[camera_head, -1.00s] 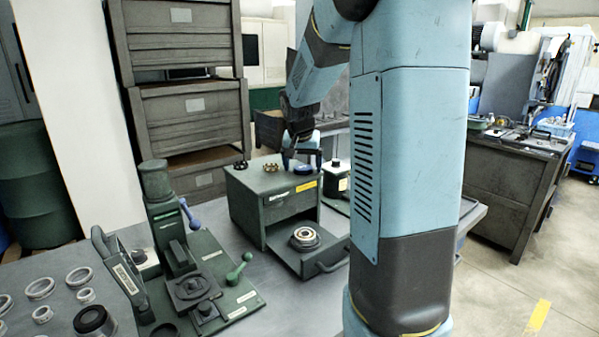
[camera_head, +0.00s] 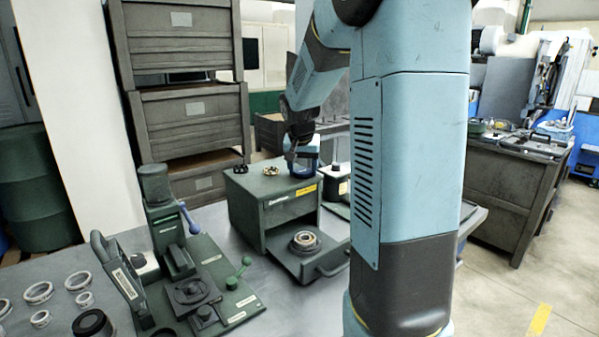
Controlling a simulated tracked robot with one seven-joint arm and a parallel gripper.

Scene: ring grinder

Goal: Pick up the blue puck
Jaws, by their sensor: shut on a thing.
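The green box (camera_head: 250,194) with an open drawer stands on the bench, left of my arm. My gripper (camera_head: 302,168) is over the right part of the box's top, pointing down. It is shut on the blue puck (camera_head: 302,173), which shows small and dark blue between the fingers. I cannot tell whether the puck touches the box top. A brass ring (camera_head: 271,171) and a dark star-shaped part (camera_head: 240,167) lie on the box top to the left of my gripper.
The open drawer (camera_head: 318,263) holds a bearing-like ring (camera_head: 305,240). A green press fixture (camera_head: 192,280) with levers stands at front left. Several metal rings (camera_head: 40,293) lie on the bench at far left. Grey stacked crates (camera_head: 190,110) rise behind the box.

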